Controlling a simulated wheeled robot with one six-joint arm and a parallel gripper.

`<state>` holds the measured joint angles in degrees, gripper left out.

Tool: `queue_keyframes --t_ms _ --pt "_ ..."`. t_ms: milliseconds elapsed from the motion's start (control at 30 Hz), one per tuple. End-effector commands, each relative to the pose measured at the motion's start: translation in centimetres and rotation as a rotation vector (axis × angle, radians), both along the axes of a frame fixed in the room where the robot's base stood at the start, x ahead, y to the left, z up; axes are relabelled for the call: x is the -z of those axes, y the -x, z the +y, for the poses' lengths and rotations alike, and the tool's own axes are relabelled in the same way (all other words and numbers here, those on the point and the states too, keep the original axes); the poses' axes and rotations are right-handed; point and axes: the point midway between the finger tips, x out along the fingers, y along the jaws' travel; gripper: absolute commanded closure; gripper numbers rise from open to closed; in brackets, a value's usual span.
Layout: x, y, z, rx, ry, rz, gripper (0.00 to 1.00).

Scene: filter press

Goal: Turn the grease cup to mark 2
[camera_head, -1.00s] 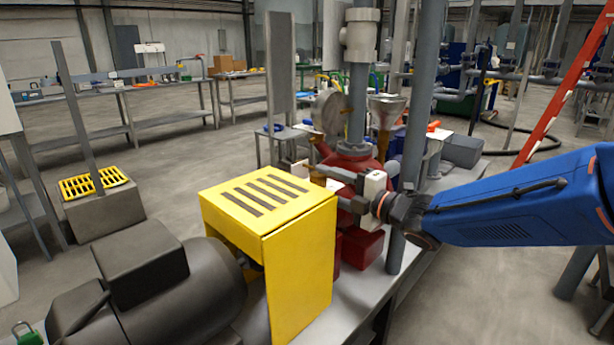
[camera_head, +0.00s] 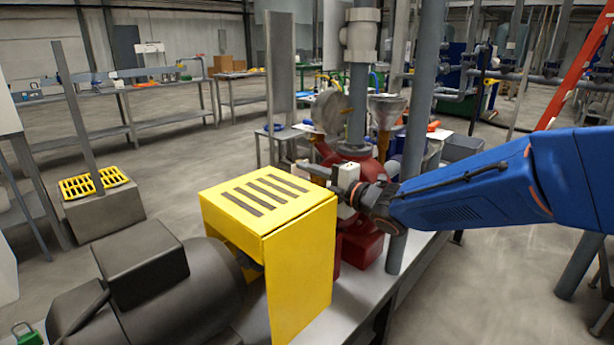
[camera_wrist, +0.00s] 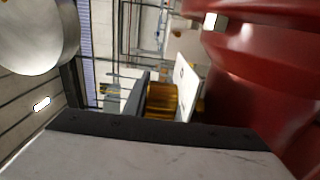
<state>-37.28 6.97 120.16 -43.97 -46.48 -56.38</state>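The grease cup, a ribbed brass cylinder (camera_wrist: 162,98), lies between my two finger plates in the wrist view. My gripper (camera_wrist: 164,92) has its fingers apart, with a grey plate left of the cup and a pale plate right of it. I cannot make out clear contact on both sides. In the head view my gripper (camera_head: 322,172) reaches left, in front of the red pump body (camera_head: 357,160) and behind the yellow guard. The cup is hidden there. No marks or numbers can be read.
The yellow slotted guard (camera_head: 297,260) stands close in front of my gripper, with the dark motor (camera_head: 170,290) beside it. A round gauge (camera_head: 328,112) and a metal funnel (camera_head: 386,108) stand above the pump.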

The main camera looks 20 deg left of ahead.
Motion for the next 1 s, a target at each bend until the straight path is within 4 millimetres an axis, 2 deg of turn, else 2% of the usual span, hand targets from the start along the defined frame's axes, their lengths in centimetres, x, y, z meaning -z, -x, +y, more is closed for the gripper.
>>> queue_keyframes --t_ms 233,600,967,1000 --pt "0.02 0.0 0.01 0.014 -0.001 0.0 0.97" --pt "-0.08 -0.4 -0.16 0.129 -0.002 -0.001 0.97" --pt "0.02 -0.48 -0.25 0.14 0.0 0.0 0.97" --pt "0.03 -0.48 -0.25 0.14 0.0 0.0 0.7"
